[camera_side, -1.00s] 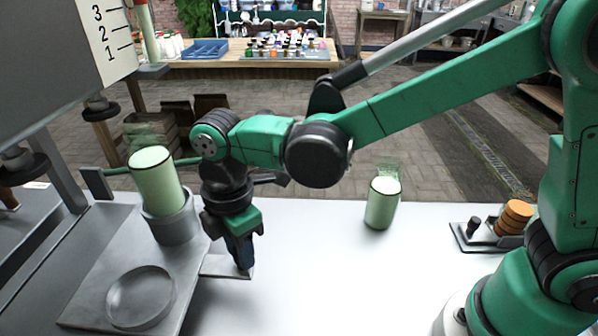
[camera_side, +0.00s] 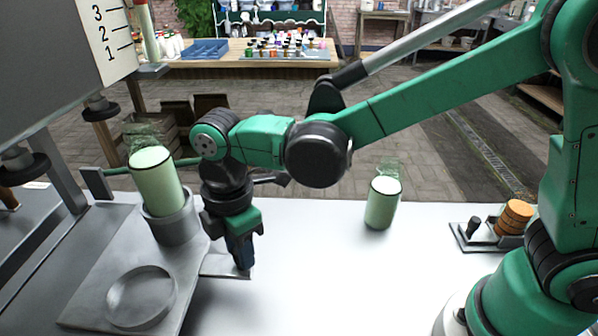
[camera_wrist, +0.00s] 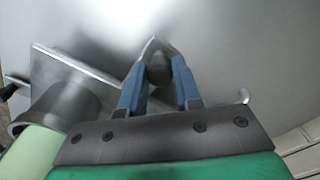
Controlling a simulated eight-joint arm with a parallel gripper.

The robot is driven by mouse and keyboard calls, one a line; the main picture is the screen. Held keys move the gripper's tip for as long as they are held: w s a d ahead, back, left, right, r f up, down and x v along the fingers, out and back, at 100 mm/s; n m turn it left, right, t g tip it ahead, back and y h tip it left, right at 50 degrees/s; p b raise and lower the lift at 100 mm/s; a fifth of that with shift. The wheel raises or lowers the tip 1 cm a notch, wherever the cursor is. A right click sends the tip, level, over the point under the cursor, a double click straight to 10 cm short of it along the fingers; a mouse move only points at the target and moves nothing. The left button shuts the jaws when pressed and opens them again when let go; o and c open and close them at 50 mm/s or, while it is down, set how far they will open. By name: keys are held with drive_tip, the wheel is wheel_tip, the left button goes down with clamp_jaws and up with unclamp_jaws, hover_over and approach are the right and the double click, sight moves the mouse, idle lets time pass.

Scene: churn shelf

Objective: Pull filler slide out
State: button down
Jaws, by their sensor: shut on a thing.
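The filler slide (camera_side: 95,275) is a flat grey plate at the lower left of the side view, with a raised cup holder and an empty round ring (camera_side: 140,297). A pale green cup (camera_side: 157,185) stands tilted in the holder. A thin tab (camera_side: 222,267) sticks out from the plate's right side. My gripper (camera_side: 243,266) points down at the tab's outer end, shut on a small dark knob. In the wrist view the blue fingers (camera_wrist: 158,72) close around the dark knob (camera_wrist: 160,68). The slide's edge (camera_wrist: 75,62) shows to their left.
A second pale green cup (camera_side: 382,203) stands on the white table, right of my gripper. A small dark tray (camera_side: 487,237) with stacked orange discs (camera_side: 515,217) is farther right. A grey machine with a number scale (camera_side: 107,42) overhangs the left. The front middle table is clear.

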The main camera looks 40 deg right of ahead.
idle(0.3)
drive_tip(key=s+d, duration=0.6)
drive_tip(key=shift+s+d, duration=0.2)
drive_tip(key=shift+d, duration=0.05)
idle(0.4)
drive_tip(key=c, duration=0.6)
unclamp_jaws()
drive_tip(key=shift+r, duration=2.85)
